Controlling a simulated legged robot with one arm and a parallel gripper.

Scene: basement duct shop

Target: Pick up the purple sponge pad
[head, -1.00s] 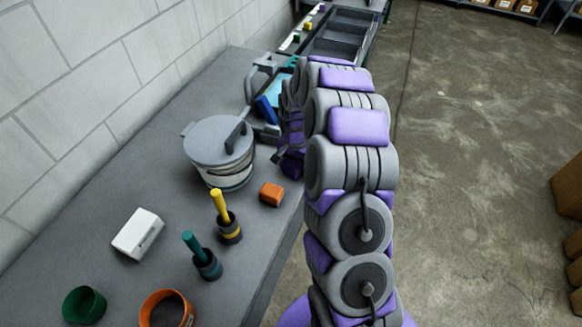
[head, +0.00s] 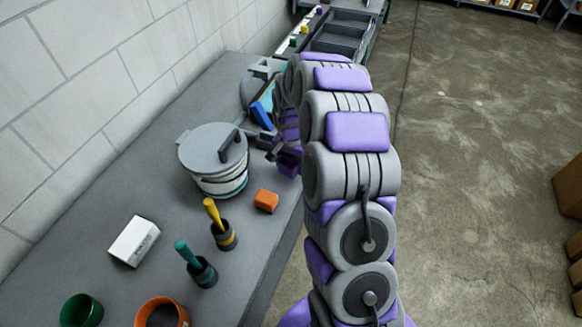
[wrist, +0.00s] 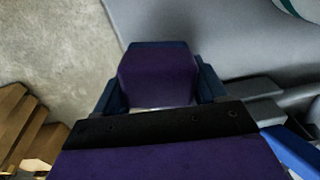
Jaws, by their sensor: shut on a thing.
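The purple sponge pad (wrist: 158,78) is a block between the two dark blue fingers of my gripper (wrist: 160,88) in the wrist view. The fingers are shut on its two sides. The wrist view shows floor beyond the pad on the left, and I cannot tell the exact height above the bench.
The grey bench (head: 95,205) holds a lidded pot (head: 220,183), an orange block (head: 266,200), a white box (head: 134,241), two handled tools in cups (head: 223,234), a green cup (head: 81,311) and an orange cup (head: 163,313). Open floor (head: 470,150) lies right.

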